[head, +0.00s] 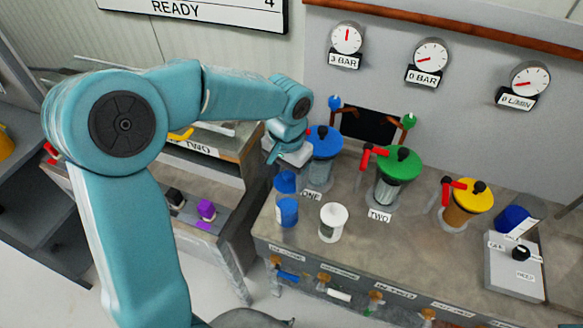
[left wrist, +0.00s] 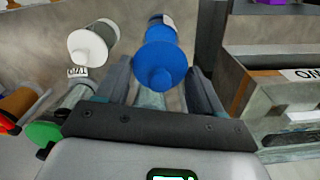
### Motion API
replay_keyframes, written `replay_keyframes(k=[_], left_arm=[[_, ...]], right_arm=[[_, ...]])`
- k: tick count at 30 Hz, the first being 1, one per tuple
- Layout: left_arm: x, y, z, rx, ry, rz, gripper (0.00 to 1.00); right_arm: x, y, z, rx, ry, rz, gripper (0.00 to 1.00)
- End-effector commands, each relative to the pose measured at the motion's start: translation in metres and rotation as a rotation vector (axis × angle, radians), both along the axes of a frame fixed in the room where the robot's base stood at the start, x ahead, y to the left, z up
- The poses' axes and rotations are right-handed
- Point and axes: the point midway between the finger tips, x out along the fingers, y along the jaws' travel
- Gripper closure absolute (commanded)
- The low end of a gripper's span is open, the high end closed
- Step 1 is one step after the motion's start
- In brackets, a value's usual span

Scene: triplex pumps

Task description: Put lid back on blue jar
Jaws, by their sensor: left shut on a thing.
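The blue jar (head: 287,212) stands upright at the left end of the bench. The blue lid (head: 286,183) is just above the jar, and I cannot tell whether it touches the rim. My left gripper (head: 280,160) reaches down from above and is shut on the lid. In the left wrist view the lid (left wrist: 160,58), with its round knob, lies between the two fingers of my left gripper (left wrist: 161,85). Part of the blue jar (left wrist: 165,22) shows beyond it. My right gripper is not in view.
A white jar (head: 333,222) stands close to the right of the blue jar. Pumps with blue (head: 325,141), green (head: 399,163) and yellow (head: 468,195) tops stand behind and to the right. A lower side bench (head: 205,185) is at left.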

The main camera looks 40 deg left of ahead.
Motion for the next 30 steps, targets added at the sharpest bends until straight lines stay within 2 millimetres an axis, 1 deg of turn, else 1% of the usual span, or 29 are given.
replay_keyframes(k=[5, 18, 22, 30], left_arm=[[-0.003, -0.001, -0.012, 0.0, 0.0, -0.001, 0.61], [-0.001, -0.002, -0.057, 0.001, -0.001, 0.0, 0.61], [0.0, -0.002, -0.062, 0.001, -0.001, 0.0, 0.61], [0.001, -0.001, -0.062, 0.0, -0.001, 0.0, 0.61]], right_arm=[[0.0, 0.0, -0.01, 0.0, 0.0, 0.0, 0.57], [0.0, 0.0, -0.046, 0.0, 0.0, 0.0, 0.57], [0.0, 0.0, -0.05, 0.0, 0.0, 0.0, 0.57], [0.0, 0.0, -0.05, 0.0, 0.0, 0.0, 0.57]])
